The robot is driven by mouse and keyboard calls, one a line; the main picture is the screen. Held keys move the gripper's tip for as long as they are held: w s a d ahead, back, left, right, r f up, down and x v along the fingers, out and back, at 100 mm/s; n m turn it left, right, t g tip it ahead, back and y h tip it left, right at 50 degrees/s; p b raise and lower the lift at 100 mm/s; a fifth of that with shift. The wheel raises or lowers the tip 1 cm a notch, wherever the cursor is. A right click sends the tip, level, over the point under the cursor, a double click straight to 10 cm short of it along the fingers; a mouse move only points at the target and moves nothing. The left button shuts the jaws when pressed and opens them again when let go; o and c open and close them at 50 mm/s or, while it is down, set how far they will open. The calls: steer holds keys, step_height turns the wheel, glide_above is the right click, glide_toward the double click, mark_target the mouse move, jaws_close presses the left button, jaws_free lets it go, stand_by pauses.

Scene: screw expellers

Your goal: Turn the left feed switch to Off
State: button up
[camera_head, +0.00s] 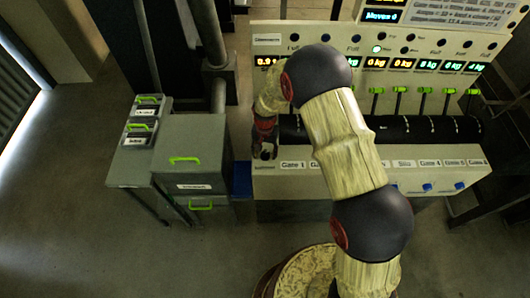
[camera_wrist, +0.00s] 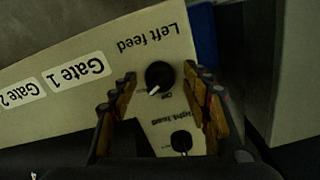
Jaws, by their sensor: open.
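The left feed switch (camera_wrist: 160,75) is a round black knob with a white pointer, on a pale panel seen upside down in the wrist view. Its pointer is aimed down and slightly left in that picture, with a small "Off" label just below and right of the knob. My gripper (camera_wrist: 160,74) is open, its two fingertips on either side of the knob; I cannot tell whether they touch it. The right feed switch (camera_wrist: 181,141) lies closer to my palm, between the fingers. In the head view my gripper (camera_head: 265,150) is over the panel's left end and hides the switches.
Gate labels (camera_wrist: 77,74) run along the panel beside the switches. In the head view a black cylinder (camera_head: 430,129) and green-handled levers (camera_head: 398,100) stand behind the panel. A grey cabinet (camera_head: 192,160) is left of the machine, with a narrow gap between.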

steer(key=c, duration=0.4)
steer(key=c, duration=0.7)
steer(key=shift+c, duration=0.4)
steer(key=shift+n, duration=0.4)
steer(key=n+b, duration=0.2)
steer(key=n, duration=0.3)
steer(key=shift+n, duration=0.3)
steer(key=n+b, duration=0.1)
steer(key=n, duration=0.4)
steer(key=shift+n, duration=0.4)
steer(key=o, duration=1.2)
